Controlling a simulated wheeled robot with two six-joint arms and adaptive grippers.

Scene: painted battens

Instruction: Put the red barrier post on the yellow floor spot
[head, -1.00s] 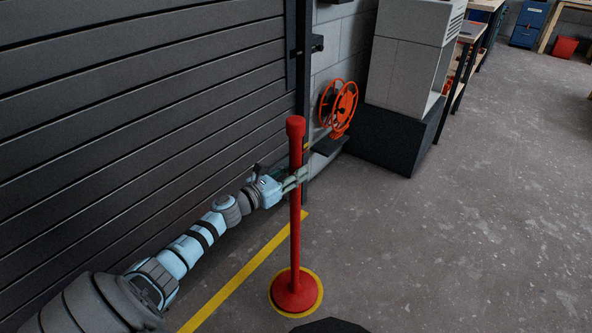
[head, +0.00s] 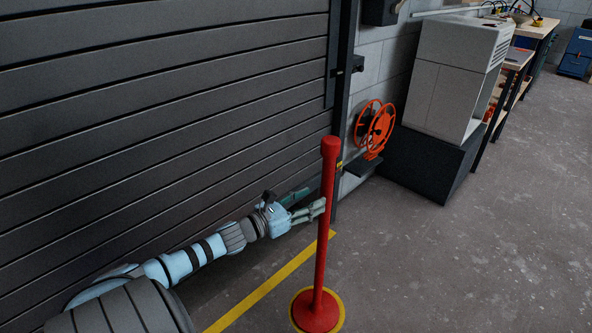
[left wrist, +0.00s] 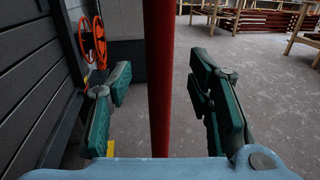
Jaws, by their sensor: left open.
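The red barrier post (head: 325,215) stands upright, its round red base (head: 316,314) on the yellow floor spot (head: 341,318). A yellow rim shows around the base; the bottom of the picture cuts off the front. My left gripper (head: 314,201) is open at the left side of the post's upper part, its fingertips close to the shaft. In the left wrist view the post (left wrist: 160,80) runs upright across the gap between the spread green fingers (left wrist: 161,74), with space on both sides. I cannot tell whether a fingertip touches it. My right gripper is out of view.
A dark slatted shutter (head: 150,100) stands close along the left, behind my left arm. A yellow floor line (head: 270,283) runs beside the post. An orange reel (head: 375,130) and a grey cabinet (head: 450,80) stand behind. The floor at the right (head: 490,260) is clear.

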